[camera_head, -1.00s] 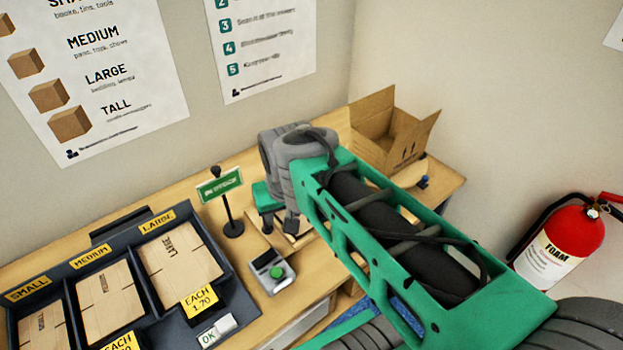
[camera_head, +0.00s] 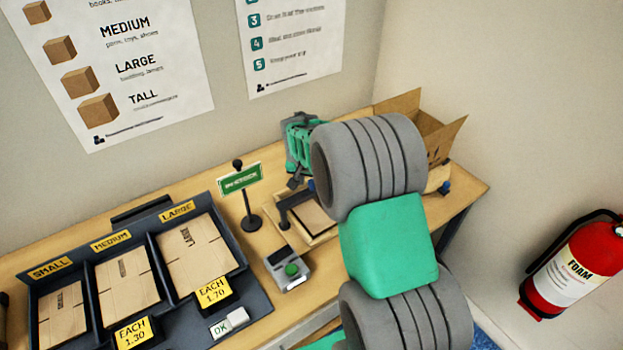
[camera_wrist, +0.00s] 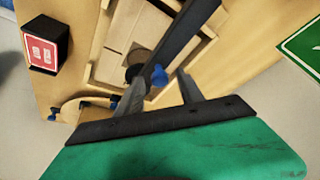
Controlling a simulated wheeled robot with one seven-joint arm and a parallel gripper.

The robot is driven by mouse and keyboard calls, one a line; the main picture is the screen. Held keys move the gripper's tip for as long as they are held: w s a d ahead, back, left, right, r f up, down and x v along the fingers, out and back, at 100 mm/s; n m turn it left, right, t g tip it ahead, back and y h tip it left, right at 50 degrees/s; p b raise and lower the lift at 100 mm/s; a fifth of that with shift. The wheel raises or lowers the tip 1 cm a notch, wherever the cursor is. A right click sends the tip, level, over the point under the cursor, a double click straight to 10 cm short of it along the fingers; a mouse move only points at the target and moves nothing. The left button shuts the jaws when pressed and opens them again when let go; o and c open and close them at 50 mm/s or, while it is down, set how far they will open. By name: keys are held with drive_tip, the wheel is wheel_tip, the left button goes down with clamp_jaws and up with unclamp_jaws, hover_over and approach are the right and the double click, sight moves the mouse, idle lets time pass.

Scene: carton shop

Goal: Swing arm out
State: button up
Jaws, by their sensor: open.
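My gripper (camera_head: 297,182) hangs over the back of the bench in the head view, partly hidden behind my arm. In the wrist view my gripper (camera_wrist: 160,92) shows two grey fingers apart, with no object clearly held. A dark bar (camera_wrist: 183,38) with a blue knob (camera_wrist: 159,76) runs close to the fingers; whether they touch it I cannot tell. The dark bar (camera_head: 298,198) stands at a wooden tray (camera_head: 322,238) in the head view. Flat brown pieces lie in the tray (camera_wrist: 98,62) in the wrist view.
An open carton (camera_head: 440,135) stands at the bench's right end. A green sign on a post (camera_head: 241,180), a device with a green button (camera_head: 288,268) and a dark rack (camera_head: 262,300) of flat cartons stand left. A fire extinguisher (camera_head: 578,268) is at right.

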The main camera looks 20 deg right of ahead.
clamp_jaws()
idle(0.4)
idle(0.9)
